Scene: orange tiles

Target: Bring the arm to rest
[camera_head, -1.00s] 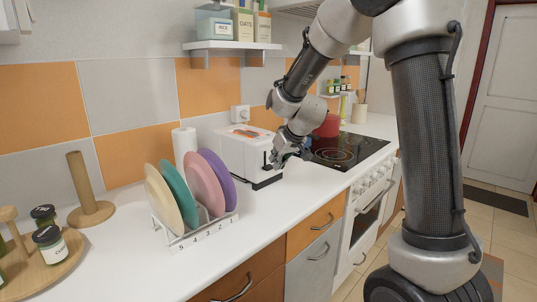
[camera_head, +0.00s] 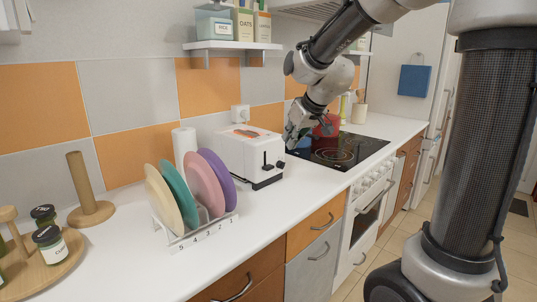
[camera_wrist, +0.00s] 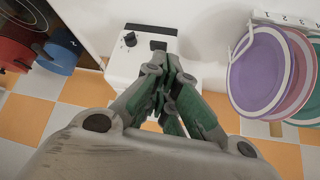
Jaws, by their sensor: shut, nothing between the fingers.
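My gripper (camera_head: 291,142) is shut and empty, held in the air above the counter just right of the white toaster (camera_head: 250,155) in the head view. In the wrist view my gripper (camera_wrist: 168,100) shows its green-padded fingers together, in front of the toaster (camera_wrist: 140,50) from that angle. The toaster has a black lever and knob on its end, and something orange-brown shows at its top slots. I cannot tell the exact gap between the fingers and the toaster, but they look apart.
A plate rack (camera_head: 205,232) with several coloured plates stands left of the toaster. A black hob (camera_head: 340,150) with a red pot (camera_head: 327,125) lies to the right. Jars on a wooden tray (camera_head: 50,265) and a wooden holder (camera_head: 90,212) stand at left. The front counter is clear.

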